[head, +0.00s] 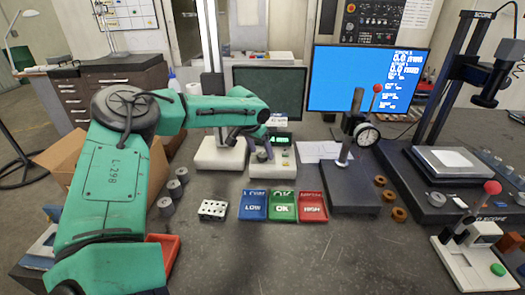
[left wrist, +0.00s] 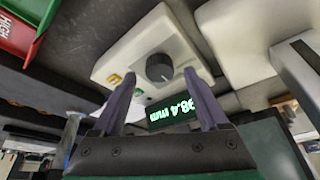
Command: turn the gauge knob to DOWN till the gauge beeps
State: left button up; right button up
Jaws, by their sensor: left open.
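The gauge's white control box (head: 282,165) stands on the bench beside a tall column on a white base (head: 216,155). Its green display (head: 280,140) is partly hidden by my left arm in the head view. In the left wrist view the display (left wrist: 172,110) appears upside down and seems to read 98.4 mm. The dark round knob (left wrist: 160,67) has a pale pointer mark. My left gripper (left wrist: 158,80) is open, its fingers on either side of the knob with visible gaps. In the head view the left gripper (head: 262,148) is over the box. No DOWN marking is readable.
Blue LOW (head: 252,205), green OK (head: 283,206) and red HIGH (head: 313,207) trays lie in front of the gauge. A block with holes (head: 212,209) lies left of them. A dial-gauge stand (head: 350,190) is at right.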

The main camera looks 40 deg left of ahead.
pick_arm(q)
jog(key=shift+w+f, duration=0.25)
jog(key=shift+f, duration=0.45)
jog(key=shift+s, duration=0.2)
jog(key=shift+c, duration=0.6)
jog(key=shift+w, duration=0.1)
grip_shut()
pick_arm(e)
jog(key=shift+a+r, duration=0.15)
jog(key=shift+a, duration=0.05)
